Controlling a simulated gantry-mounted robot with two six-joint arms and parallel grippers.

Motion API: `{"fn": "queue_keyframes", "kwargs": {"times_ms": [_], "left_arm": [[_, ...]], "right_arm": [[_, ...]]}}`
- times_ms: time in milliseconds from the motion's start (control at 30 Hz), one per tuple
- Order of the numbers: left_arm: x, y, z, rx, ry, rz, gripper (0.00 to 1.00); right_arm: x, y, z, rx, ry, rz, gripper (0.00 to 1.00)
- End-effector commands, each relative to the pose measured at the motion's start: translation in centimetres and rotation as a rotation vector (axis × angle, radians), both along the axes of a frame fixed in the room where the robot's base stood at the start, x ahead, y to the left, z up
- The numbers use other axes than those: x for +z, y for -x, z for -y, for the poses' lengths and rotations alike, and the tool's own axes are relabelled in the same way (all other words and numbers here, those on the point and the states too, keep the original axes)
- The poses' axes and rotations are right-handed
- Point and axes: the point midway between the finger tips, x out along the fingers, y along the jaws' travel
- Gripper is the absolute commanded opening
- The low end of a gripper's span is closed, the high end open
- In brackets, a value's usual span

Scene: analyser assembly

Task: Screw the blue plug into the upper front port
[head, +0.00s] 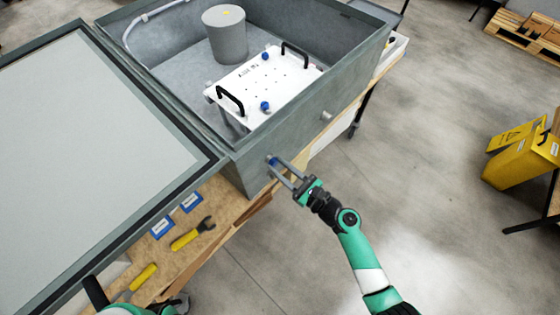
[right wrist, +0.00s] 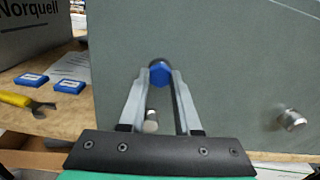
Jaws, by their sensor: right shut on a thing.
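The blue plug (head: 273,160) is at the front wall of the grey analyser box (head: 255,165), near its left corner. In the right wrist view the plug (right wrist: 160,74) sits between the fingertips of my right gripper (head: 285,170), which is shut on it. A metal rim shows just above and behind the plug, at the upper front port; I cannot tell how deep the plug sits. A metal stub (right wrist: 151,124) shows lower on the same wall, between the fingers. My left gripper (head: 178,303) is only partly in view at the bottom left, its jaws unclear.
The open lid (head: 95,150) lies to the left. A white plate (head: 262,85) with black handles is inside the box. Another metal stub (head: 326,116) juts from the front wall.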

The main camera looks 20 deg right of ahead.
Motion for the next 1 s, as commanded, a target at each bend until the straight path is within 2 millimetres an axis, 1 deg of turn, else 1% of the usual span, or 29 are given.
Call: {"fn": "queue_keyframes", "kwargs": {"times_ms": [33,200,300,400,600,633,700,733,1000], "left_arm": [[1.1,0.0,0.0,0.0,0.0,0.0,0.5],[2.7,0.0,0.0,0.0,0.0,0.0,0.5],[3.3,0.0,0.0,0.0,0.0,0.0,0.5],[3.3,0.0,0.0,0.0,0.0,0.0,0.5],[3.2,0.0,0.0,0.0,0.0,0.0,0.5],[3.2,0.0,0.0,0.0,0.0,0.0,0.5],[3.2,0.0,0.0,0.0,0.0,0.0,0.5],[3.2,0.0,0.0,0.0,0.0,0.0,0.5],[3.1,0.0,0.0,0.0,0.0,0.0,0.5]], "right_arm": [[0.3,0.0,0.1,-0.002,-0.08,-0.042,0.0],[0.3,0.0,0.1,-0.003,-0.383,-0.179,0.0],[0.1,0.0,0.1,-0.003,-0.523,-0.242,0.0],[-0.1,0.0,0.1,-0.003,-0.583,-0.266,0.0],[-0.2,0.0,0.1,-0.002,-0.584,-0.266,0.0],[-0.2,0.0,0.1,-0.002,-0.584,-0.266,0.37],[-0.2,0.0,0.1,-0.002,-0.583,-0.266,0.49],[-0.2,0.0,0.1,-0.002,-0.582,-0.265,0.54],[-0.1,-0.1,0.0,-0.001,-0.572,-0.259,0.54]]}}
